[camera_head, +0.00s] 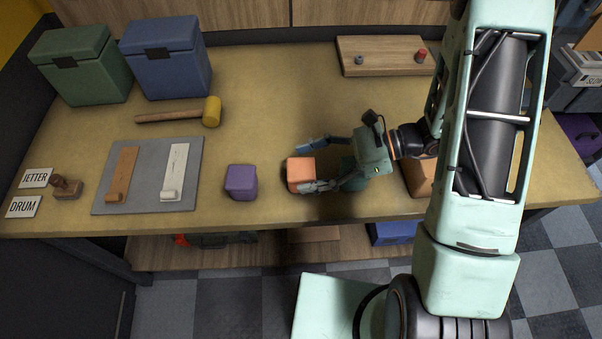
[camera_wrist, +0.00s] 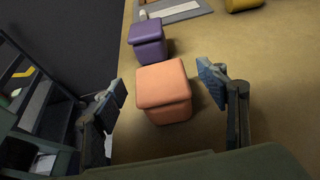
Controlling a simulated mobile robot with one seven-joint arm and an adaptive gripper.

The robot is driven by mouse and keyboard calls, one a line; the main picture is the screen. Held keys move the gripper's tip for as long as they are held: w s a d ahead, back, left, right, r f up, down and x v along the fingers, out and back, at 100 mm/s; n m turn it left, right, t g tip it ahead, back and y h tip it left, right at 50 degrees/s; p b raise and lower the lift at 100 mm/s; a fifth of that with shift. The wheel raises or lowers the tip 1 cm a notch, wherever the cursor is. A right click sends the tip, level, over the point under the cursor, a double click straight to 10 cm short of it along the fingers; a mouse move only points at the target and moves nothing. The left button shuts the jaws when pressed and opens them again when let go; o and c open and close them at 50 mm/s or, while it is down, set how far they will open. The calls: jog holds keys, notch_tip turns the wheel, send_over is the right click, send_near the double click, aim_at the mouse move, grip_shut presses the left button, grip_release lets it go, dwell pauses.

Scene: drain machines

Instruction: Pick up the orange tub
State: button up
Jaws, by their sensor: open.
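The orange tub (camera_head: 301,174) is a small lidded block standing on the tan bench near its front edge. It also shows in the middle of the wrist view (camera_wrist: 163,92). My gripper (camera_head: 312,165) is low over the bench, reaching in from the right. Its fingers are open, one on each side of the orange tub. Nothing is held.
A purple tub (camera_head: 241,182) stands just left of the orange one. A grey mat (camera_head: 148,176) with two handles lies further left, with a mallet (camera_head: 180,113) behind it. Bench space behind is clear.

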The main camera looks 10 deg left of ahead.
jog(key=shift+c, duration=0.5)
jog(key=c, duration=1.2)
jog(key=shift+c, duration=0.2)
jog(key=shift+r, duration=0.15)
